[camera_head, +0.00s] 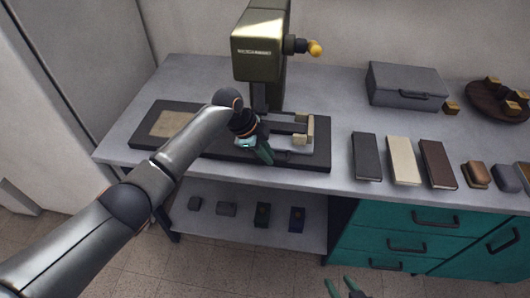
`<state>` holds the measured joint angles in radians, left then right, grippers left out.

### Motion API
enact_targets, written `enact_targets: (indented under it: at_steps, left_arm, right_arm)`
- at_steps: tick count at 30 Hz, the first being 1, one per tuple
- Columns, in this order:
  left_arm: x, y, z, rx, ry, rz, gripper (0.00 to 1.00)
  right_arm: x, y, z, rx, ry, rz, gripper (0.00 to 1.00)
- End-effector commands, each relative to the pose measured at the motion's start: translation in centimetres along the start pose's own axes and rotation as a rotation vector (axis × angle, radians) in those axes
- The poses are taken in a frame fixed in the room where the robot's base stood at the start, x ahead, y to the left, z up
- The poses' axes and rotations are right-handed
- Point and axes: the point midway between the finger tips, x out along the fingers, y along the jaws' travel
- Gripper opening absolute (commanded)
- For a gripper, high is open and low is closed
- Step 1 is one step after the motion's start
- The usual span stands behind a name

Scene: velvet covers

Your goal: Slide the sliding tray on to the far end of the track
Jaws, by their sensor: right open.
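A dark, flat base (320,160) with the track lies along the front of the grey table. The sliding tray (283,153), light grey with cream blocks at its right end, sits on the right part of the base. My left gripper (266,157), with teal fingers, is over the left front edge of the tray, partly covering it. Whether the fingers touch it or are shut is unclear. My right gripper (346,286) is open and empty, low at the bottom edge of the view, in front of the drawers.
An olive press-like machine (262,50) with a yellow-tipped knob stands behind the base. A grey case (405,85) and a round brown tray (481,100) are at the back right. Several flat books or blocks (403,160) line the front right. A shelf (250,235) below holds small boxes.

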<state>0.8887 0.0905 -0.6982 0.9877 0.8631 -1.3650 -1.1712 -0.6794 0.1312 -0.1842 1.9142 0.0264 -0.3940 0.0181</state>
Motion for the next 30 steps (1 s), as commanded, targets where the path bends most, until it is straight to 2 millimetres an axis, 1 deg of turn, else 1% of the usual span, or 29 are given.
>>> enact_targets:
  at_steps: [1,7,14,17,20,22,30]
  left_arm:
    - [0.1,0.1,-0.3,0.004,0.005,0.002,0.25]
    - [0.0,0.1,-0.1,0.003,0.001,0.001,0.47]
    - [0.0,0.0,0.0,0.001,-0.001,0.000,0.47]
    - [-0.5,-0.1,0.0,0.002,-0.001,-0.002,0.47]
    - [-1.6,-0.1,0.0,0.002,0.000,-0.003,0.47]
    - [-2.8,-0.1,0.1,0.003,-0.002,-0.004,0.47]
    - [-8.8,-0.1,0.0,0.003,-0.001,-0.004,0.47]
  right_arm:
    - [0.0,0.0,0.0,0.000,0.000,0.000,0.50]
    - [0.0,0.0,0.0,0.000,0.000,0.000,0.50]
    - [0.0,0.0,0.0,0.000,0.000,0.000,0.50]
    - [0.0,0.0,-0.1,0.000,0.000,0.000,0.50]
    - [-0.1,0.0,-0.1,0.000,0.000,0.000,0.50]
    - [-0.2,0.0,-0.2,0.000,0.000,0.000,0.50]
    - [-0.2,0.0,-0.2,0.000,0.000,0.000,0.50]
